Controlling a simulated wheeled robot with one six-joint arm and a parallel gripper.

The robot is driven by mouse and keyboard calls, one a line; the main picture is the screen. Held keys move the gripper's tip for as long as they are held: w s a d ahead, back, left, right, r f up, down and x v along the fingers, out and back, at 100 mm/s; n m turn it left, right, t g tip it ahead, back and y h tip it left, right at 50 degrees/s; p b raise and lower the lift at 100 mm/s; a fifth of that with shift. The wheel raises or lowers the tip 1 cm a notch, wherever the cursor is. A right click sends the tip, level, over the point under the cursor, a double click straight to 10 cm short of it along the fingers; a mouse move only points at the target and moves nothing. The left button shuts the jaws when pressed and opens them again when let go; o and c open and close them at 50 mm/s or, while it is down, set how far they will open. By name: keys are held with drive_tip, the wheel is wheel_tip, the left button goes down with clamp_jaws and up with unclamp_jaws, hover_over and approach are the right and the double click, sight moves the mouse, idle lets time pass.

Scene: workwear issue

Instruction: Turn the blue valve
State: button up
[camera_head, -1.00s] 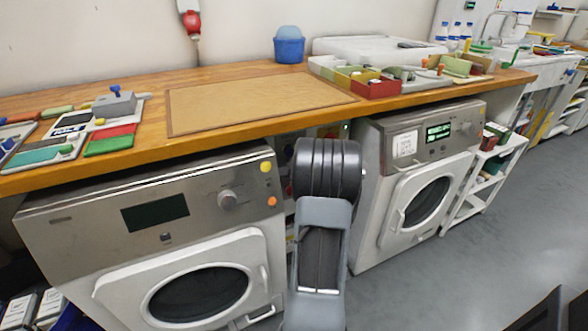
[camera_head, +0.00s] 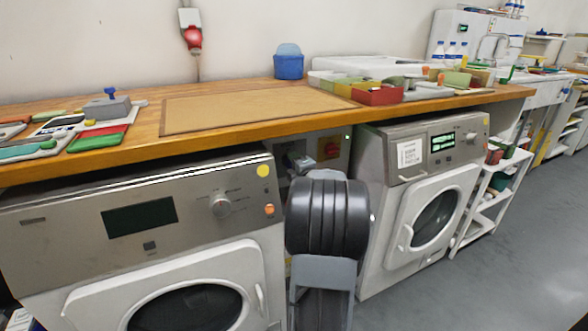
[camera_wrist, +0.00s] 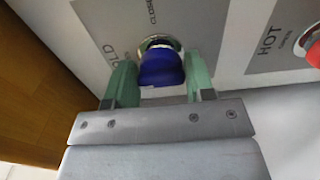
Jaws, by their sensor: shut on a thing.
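The blue valve (camera_wrist: 161,69) is a rounded blue knob on a metal collar, set on a grey label plate marked "COLD" and "CLOSED". In the wrist view my gripper (camera_wrist: 160,78) has one green finger on each side of the knob and is shut on it. In the head view my arm's dark upper part stands in front of the gap between the two machines. It hides the blue valve and most of my gripper there.
A red knob (camera_wrist: 314,52) by the "HOT" label is close right of my gripper. A wall panel (camera_head: 333,149) shows between the left machine (camera_head: 140,218) and right machine (camera_head: 424,140). The wooden counter (camera_head: 232,128) overhangs both.

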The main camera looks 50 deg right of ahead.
idle(0.3)
drive_tip(key=o, duration=0.9)
drive_tip(key=p+v, duration=0.3)
drive_tip(key=v, duration=1)
drive_tip(key=shift+s+a, duration=0.2)
drive_tip(key=shift+s, duration=0.15)
